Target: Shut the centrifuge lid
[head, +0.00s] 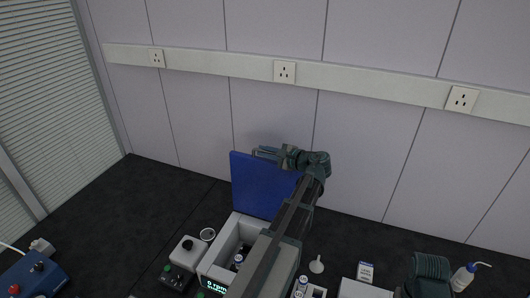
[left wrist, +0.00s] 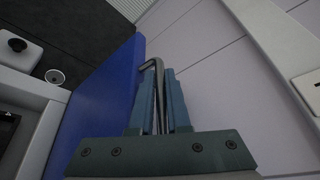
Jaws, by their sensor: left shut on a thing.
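The centrifuge (head: 212,258) is a pale box with its top open and a display reading 0 rpm. Its blue lid (head: 262,192) stands upright at the back. The lid (left wrist: 98,108) also fills the left-middle of the left wrist view. My left gripper (head: 265,153) is at the lid's top edge, with the wall behind. In the left wrist view its fingers (left wrist: 158,98) are shut on a grey bent rod (left wrist: 154,64), whose hooked end points left toward the lid. Whether the rod touches the lid I cannot tell. My right gripper is not seen.
A small box with a green button (head: 180,274), a round cup (head: 207,234) and a blue device (head: 36,276) stand left of the centrifuge. A funnel (head: 317,265), a small carton (head: 365,271) and a wash bottle (head: 464,277) are to the right. The wall is close behind.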

